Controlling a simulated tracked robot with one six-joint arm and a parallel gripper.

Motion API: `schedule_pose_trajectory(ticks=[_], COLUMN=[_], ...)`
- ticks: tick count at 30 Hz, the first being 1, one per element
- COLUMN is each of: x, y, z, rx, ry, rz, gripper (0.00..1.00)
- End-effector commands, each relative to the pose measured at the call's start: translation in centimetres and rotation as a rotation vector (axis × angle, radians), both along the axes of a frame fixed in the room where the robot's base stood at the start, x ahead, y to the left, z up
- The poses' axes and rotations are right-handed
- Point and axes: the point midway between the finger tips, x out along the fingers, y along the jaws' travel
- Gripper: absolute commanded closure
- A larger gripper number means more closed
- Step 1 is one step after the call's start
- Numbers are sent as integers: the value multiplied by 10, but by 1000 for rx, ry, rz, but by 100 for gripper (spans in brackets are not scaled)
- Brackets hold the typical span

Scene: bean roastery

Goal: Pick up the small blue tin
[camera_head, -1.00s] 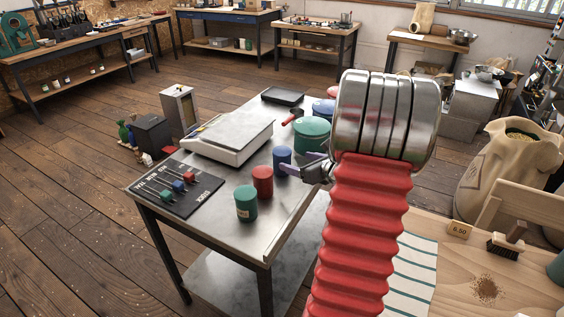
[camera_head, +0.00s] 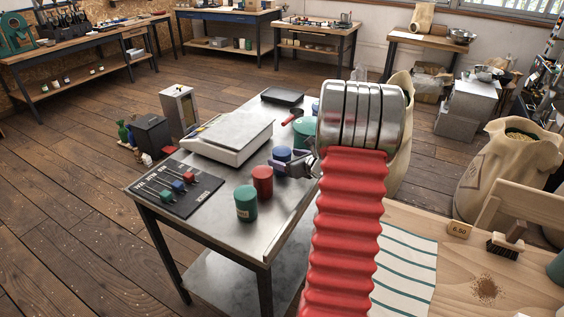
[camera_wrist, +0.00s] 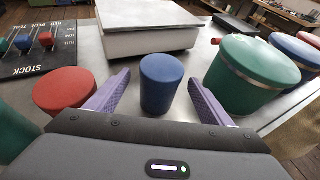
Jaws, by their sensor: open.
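The small blue tin (camera_head: 282,154) stands upright on the metal table, partly hidden by my gripper in the head view. In the wrist view the blue tin (camera_wrist: 161,84) stands between my two purple fingers, with a gap on both sides. My gripper (camera_wrist: 157,88) is open and holds nothing. In the head view my gripper (camera_head: 275,163) is low over the table, at the tin's near side. A red tin (camera_head: 262,182) and a green tin (camera_head: 246,204) stand in front of it. The red tin (camera_wrist: 64,92) is just outside my left finger.
A scale (camera_head: 229,138) stands behind and left of the tins. A black stock board (camera_head: 178,188) with coloured markers lies at the table's left. A larger green canister (camera_wrist: 248,72) is close to my right finger. A blue canister (camera_wrist: 297,54) stands behind it.

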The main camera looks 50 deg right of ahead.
Motion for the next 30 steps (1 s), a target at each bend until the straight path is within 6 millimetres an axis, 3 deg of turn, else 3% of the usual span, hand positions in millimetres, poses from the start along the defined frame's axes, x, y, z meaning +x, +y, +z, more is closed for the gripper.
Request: schedule_pose_trajectory(ticks=[9, 25, 30], x=[32, 33, 33], y=[-6, -6, -6], z=[-13, -13, -13], rx=[0, -1, 0], ry=[0, 0, 0], rz=[1, 1, 2], gripper=[26, 26, 36])
